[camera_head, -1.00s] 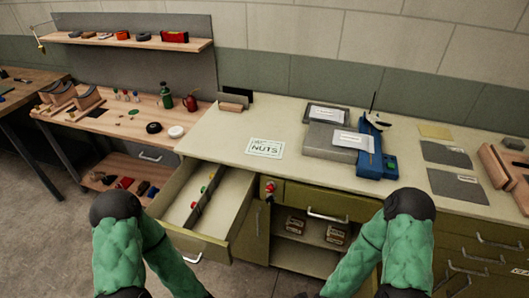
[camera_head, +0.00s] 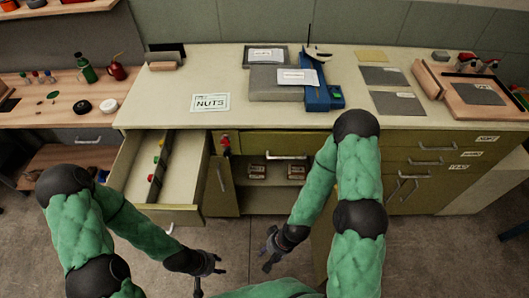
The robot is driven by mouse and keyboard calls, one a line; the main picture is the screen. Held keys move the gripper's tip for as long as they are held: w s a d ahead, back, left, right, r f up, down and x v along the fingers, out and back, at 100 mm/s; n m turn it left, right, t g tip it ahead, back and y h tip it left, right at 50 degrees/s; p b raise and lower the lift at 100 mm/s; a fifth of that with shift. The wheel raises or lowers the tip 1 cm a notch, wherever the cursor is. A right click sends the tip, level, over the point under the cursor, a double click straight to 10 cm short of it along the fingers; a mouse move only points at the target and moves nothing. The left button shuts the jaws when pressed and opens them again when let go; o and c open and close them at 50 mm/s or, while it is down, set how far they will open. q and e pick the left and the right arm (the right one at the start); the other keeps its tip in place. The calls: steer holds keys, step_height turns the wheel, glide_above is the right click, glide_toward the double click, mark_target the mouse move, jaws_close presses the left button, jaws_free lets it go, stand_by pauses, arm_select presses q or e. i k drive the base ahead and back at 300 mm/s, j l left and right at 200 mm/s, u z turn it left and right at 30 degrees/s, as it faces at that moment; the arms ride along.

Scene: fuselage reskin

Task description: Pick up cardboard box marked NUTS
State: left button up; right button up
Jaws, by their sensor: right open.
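Two small brown cardboard boxes with pale labels sit in the open cabinet under the counter, a left box (camera_head: 257,171) and a right box (camera_head: 296,171). Their print is too small to read, so I cannot tell which is marked NUTS. A flat white card reading NUTS (camera_head: 210,102) lies on the counter top. My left gripper (camera_head: 209,279) is low in front of the open drawer, fingers apart and empty. My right gripper (camera_head: 266,252) is open and empty, lower in the picture than the boxes and apart from them.
An open drawer (camera_head: 128,172) juts out left of the cabinet. The cabinet door (camera_head: 222,187) stands open beside the boxes. Grey cases (camera_head: 275,92) and a blue tool (camera_head: 322,97) lie on the counter (camera_head: 165,100). The floor in front is clear.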

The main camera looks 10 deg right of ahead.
mark_target(255, 171)
steer(key=j+z, duration=0.3)
steer(key=j, duration=0.15)
steer(key=j+z, duration=0.3)
steer(key=k+j+z, duration=0.15)
steer(key=j+z, duration=0.15)
steer(key=j, duration=0.25)
steer(key=k+j+z, duration=0.15)
steer(key=j+z, duration=0.15)
steer(key=k+j+z, duration=0.3)
steer(key=j, duration=0.15)
steer(key=i, duration=0.1)
